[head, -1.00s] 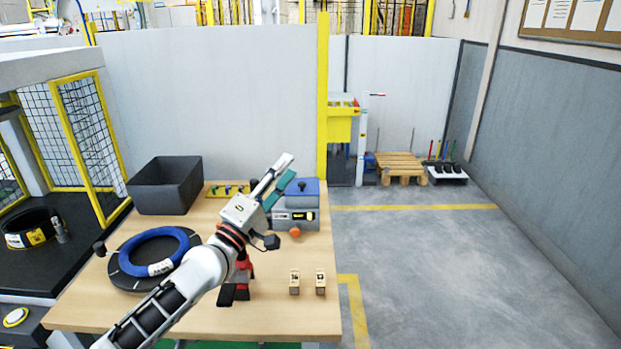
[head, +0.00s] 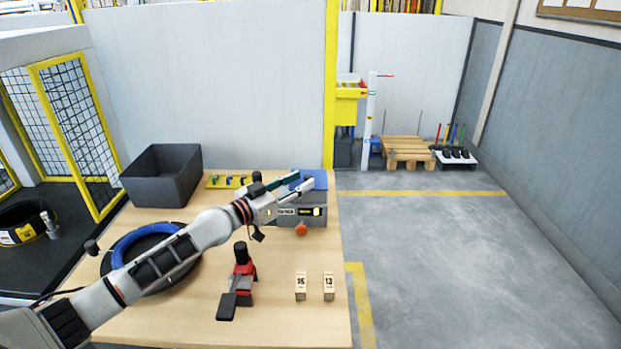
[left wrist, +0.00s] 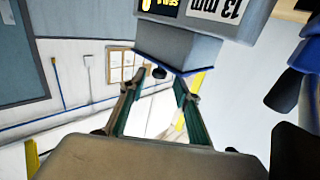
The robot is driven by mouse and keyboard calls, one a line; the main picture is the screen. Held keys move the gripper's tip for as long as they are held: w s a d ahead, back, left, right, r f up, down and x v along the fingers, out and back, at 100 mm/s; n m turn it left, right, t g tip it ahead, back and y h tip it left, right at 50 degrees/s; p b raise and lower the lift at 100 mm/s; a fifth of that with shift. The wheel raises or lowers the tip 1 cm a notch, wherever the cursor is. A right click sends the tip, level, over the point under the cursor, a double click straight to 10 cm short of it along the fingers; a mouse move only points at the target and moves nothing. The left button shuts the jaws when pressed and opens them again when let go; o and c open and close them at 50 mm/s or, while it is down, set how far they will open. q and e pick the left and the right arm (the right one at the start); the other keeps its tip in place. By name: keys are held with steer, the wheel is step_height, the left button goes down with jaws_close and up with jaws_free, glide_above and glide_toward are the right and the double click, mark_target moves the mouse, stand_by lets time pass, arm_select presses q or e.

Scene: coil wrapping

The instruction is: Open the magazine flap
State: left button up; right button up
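The magazine is a grey box (head: 312,214) with a blue lid (head: 319,180), at the far right of the table. An orange knob (head: 301,230) sits low at its front. My left gripper (head: 305,183) is over the magazine's top and partly hides the lid. In the left wrist view my left gripper (left wrist: 160,84) is open, with its green-lined fingers apart. A grey part of the magazine (left wrist: 185,48), with an upside-down 13 mm label above it, lies just beyond the fingertips. A small dark knob (left wrist: 159,73) shows between them. I cannot tell whether they touch it.
A dark bin (head: 160,178) stands at the back left, beside a yellow rack (head: 226,182). A blue coil (head: 125,247) lies on a dark disc, partly behind my arm. A red and black tool (head: 241,279) and two numbered blocks (head: 314,286) stand in front.

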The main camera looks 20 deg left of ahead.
mark_target(309, 176)
arm_select(q)
steer(key=shift+x, duration=1.25)
steer(key=shift+w+d+b, duration=0.3)
steer(key=shift+w, duration=0.2)
steer(key=shift+d, duration=0.15)
jaws_close()
steer(key=shift+w+r, duration=0.1)
